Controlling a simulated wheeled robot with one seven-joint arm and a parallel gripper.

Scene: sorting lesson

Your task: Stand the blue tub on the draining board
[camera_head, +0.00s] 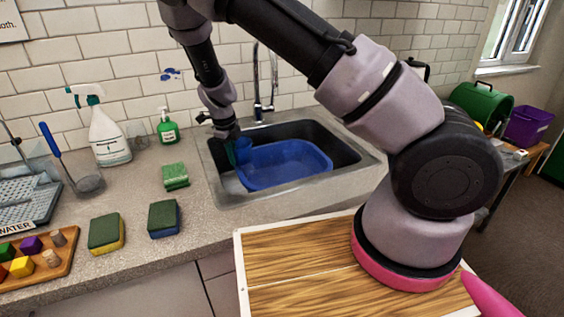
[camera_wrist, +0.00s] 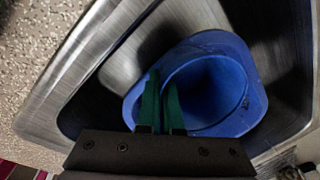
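The blue tub (camera_head: 285,165) sits in the steel sink, its open side showing. In the wrist view the tub (camera_wrist: 240,90) fills the middle, with a dark shadow across part of it. My gripper (camera_head: 240,150) is down at the tub's left end. In the wrist view its two green fingers (camera_wrist: 161,90) are close together, with a strip of the tub's blue rim between them; they look shut on it. A grey ridged tray (camera_head: 22,205) at the far left of the counter looks like the draining board; its left part is cut off.
The sink rim (camera_head: 235,200) surrounds the tub, with a tap (camera_head: 258,85) behind. Sponges (camera_head: 163,218), a green soap bottle (camera_head: 167,128), a spray bottle (camera_head: 108,135) and a blue-handled brush (camera_head: 55,145) stand left of the sink. A wooden block tray (camera_head: 50,270) lies front left.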

